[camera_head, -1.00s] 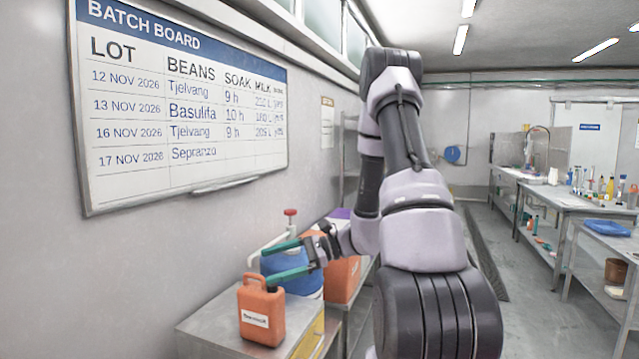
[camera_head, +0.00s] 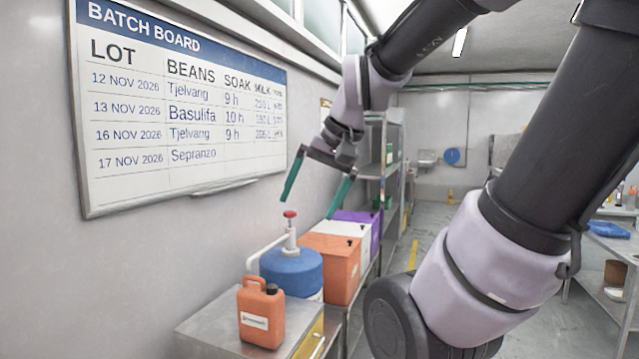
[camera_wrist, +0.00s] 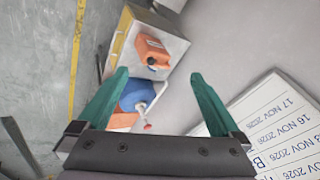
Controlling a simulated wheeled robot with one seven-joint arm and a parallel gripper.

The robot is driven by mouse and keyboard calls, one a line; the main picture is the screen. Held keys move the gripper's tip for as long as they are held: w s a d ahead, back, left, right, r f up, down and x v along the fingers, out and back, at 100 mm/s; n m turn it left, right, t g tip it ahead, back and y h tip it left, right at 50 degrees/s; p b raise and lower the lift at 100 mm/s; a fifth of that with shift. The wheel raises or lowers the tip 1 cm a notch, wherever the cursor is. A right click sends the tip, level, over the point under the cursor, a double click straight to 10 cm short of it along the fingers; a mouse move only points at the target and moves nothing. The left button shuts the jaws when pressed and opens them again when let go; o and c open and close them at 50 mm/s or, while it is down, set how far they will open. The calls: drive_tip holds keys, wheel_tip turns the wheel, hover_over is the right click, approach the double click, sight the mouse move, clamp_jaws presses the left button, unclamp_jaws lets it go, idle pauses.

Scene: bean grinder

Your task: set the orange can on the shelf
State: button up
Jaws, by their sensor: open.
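The orange can (camera_head: 261,315) stands upright on the near end of a metal-topped cabinet (camera_head: 205,326), with a white label on its front and a dark cap. It also shows in the wrist view (camera_wrist: 152,50), beyond the fingertips. My gripper (camera_head: 311,208) is open and empty, raised above the blue container and well above and beyond the can, with its green fingers spread and pointing down. The fingers also show in the wrist view (camera_wrist: 158,78). A metal shelf rack (camera_head: 386,165) stands farther back along the left wall, partly hidden by my arm.
A blue container (camera_head: 292,270) with a red-topped pump (camera_head: 290,215) stands just behind the can. Orange, white and purple bins (camera_head: 338,262) line the wall beyond it. A batch board (camera_head: 180,110) hangs on the left wall. The floor (camera_head: 428,235) beyond the bins is clear.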

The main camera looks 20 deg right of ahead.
drive_tip(key=shift+s+d+r+n+t+h, duration=0.1)
drive_tip(key=shift+s+d+r+t+h, duration=0.1)
drive_tip(key=shift+r+t, duration=0.25)
drive_tip(key=shift+s+d+r+n+t+h, duration=0.15)
drive_tip(key=shift+s+d+r+t, duration=0.1)
drive_tip(key=shift+r, duration=0.3)
drive_tip(key=shift+s+d+r+n+t+h, duration=0.1)
drive_tip(key=shift+s+d+r+t+h, duration=0.15)
drive_tip(key=shift+r, duration=0.25)
